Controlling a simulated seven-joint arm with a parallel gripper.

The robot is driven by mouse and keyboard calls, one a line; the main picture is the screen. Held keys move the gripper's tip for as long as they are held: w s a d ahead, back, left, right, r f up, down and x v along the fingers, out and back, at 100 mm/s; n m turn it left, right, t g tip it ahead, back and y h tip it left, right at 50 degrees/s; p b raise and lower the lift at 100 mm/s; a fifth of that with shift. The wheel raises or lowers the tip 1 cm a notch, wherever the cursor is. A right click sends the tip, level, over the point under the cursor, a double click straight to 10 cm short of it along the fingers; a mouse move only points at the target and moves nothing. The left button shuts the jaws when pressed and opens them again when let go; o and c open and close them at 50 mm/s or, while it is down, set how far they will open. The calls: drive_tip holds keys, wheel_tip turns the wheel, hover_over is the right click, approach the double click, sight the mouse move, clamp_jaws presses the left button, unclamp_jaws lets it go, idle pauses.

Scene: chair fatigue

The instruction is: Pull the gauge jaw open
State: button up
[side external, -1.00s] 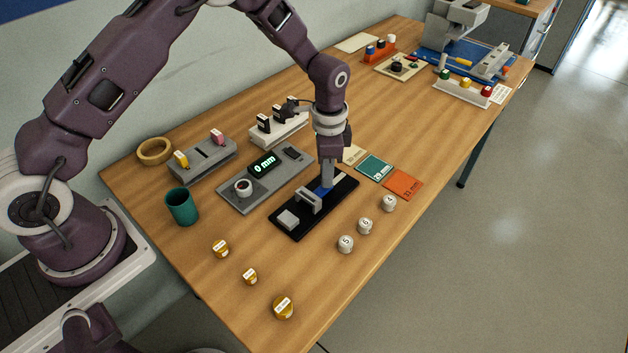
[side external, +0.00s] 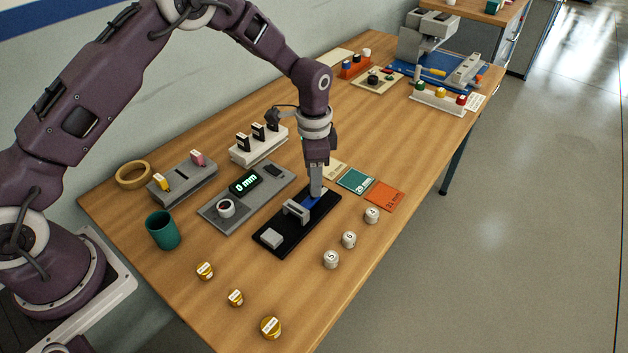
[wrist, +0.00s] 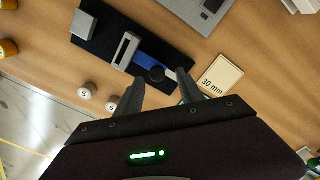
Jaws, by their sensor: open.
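The gauge is a black base (side external: 271,248) on the table, with a light grey block (side external: 271,238) at its near end. A grey upright jaw (side external: 297,212) stands mid-base, with a blue slide (side external: 310,203) behind it. In the wrist view the grey jaw (wrist: 125,50) and blue slide (wrist: 147,59) show clearly, with a round black knob (wrist: 156,74) at the slide's end. My gripper (side external: 316,193) is low over the slide's far end. Its open fingers (wrist: 160,76) lie on either side of the knob; I cannot tell whether they touch it.
A grey panel with a display reading 0 mm (side external: 246,183) lies left of the gauge. Numbered white weights (side external: 349,240) stand to the right, gold ones (side external: 235,298) in front. Green (side external: 355,181) and orange (side external: 385,195) cards lie behind right. A green cup (side external: 163,230) stands left.

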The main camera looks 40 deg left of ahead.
wheel_tip(320, 180, up, 6)
drive_tip(key=shift+f, duration=0.25)
drive_tip(key=s+a+r+n+t, duration=0.2)
drive_tip(key=s+r, duration=0.5)
drive_tip(key=r, duration=0.3)
drive_tip(key=s+a+r+n+t, duration=0.1)
drive_tip(key=s+a+r+n, duration=0.15)
drive_tip(key=s+r, duration=0.7)
drive_tip(key=s+r+n+t, duration=0.1)
drive_tip(key=s+n, duration=0.3)
drive_tip(key=s, duration=1.1)
drive_tip(key=shift+s+a+r+t, duration=0.25)
drive_tip(key=shift+a+r+t, duration=0.15)
drive_tip(key=shift+t, duration=0.4)
